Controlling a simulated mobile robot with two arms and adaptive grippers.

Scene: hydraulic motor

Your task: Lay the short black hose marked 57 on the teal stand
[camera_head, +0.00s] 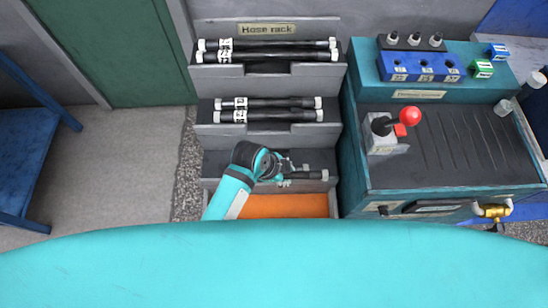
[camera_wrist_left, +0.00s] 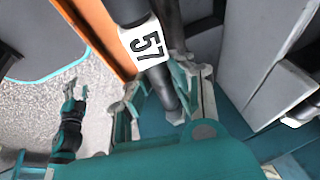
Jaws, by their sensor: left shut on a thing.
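The short black hose (camera_head: 308,175) is at the lowest tier of the hose rack. Its white band marked 57 (camera_wrist_left: 146,45) reads clearly in the left wrist view. My left gripper (camera_head: 286,171) is shut on this hose, with a finger on either side of it in the left wrist view (camera_wrist_left: 168,103). The gripper hides part of the hose in the head view. The teal stand (camera_head: 354,145) is right of the rack, with a dark ribbed top. My right gripper (camera_wrist_left: 73,90) shows small in the left wrist view, fingers spread and empty; it is out of the head view.
The grey hose rack (camera_head: 268,68) holds several other black hoses on its upper tiers. A red-knobbed lever (camera_head: 410,116) stands on the teal stand's left side, and a blue block (camera_head: 420,68) at its back. The stand's ribbed middle (camera_head: 455,140) is clear.

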